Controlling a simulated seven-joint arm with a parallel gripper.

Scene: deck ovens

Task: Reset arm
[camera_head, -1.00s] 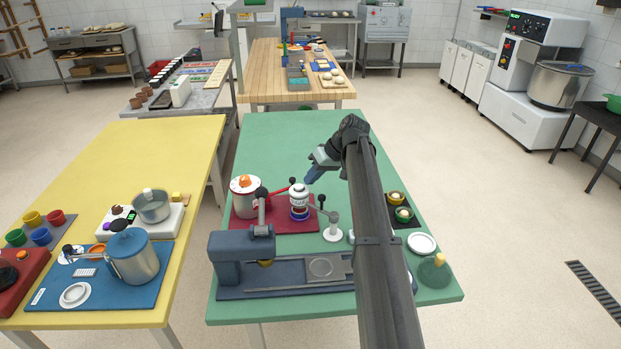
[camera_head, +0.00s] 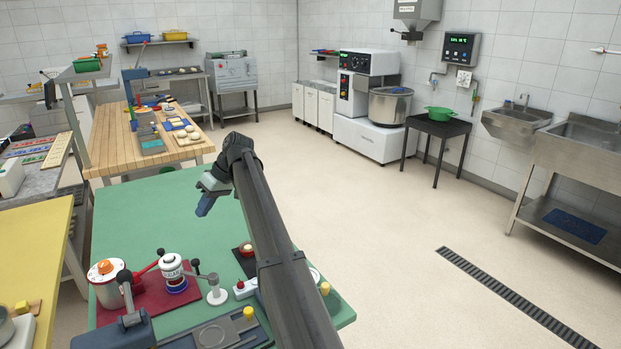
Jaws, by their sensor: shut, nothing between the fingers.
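My gripper (camera_head: 207,204) is at the end of my dark arm, raised above the far part of the green table (camera_head: 130,215). Its fingers point down and to the left. It is shut and holds nothing. It is apart from the things on the table. A white-and-red pot (camera_head: 106,287) and a white labelled canister (camera_head: 173,272) stand on a red mat (camera_head: 150,300) at the near left, below and nearer than my gripper. My arm hides part of the table's right side.
A wooden table (camera_head: 115,140) with trays stands beyond the green table. A yellow table (camera_head: 35,250) is at the left. At the right, the floor is open up to a drain grate (camera_head: 510,295), a black stand (camera_head: 440,126) with a green bowl, and steel sinks (camera_head: 585,150).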

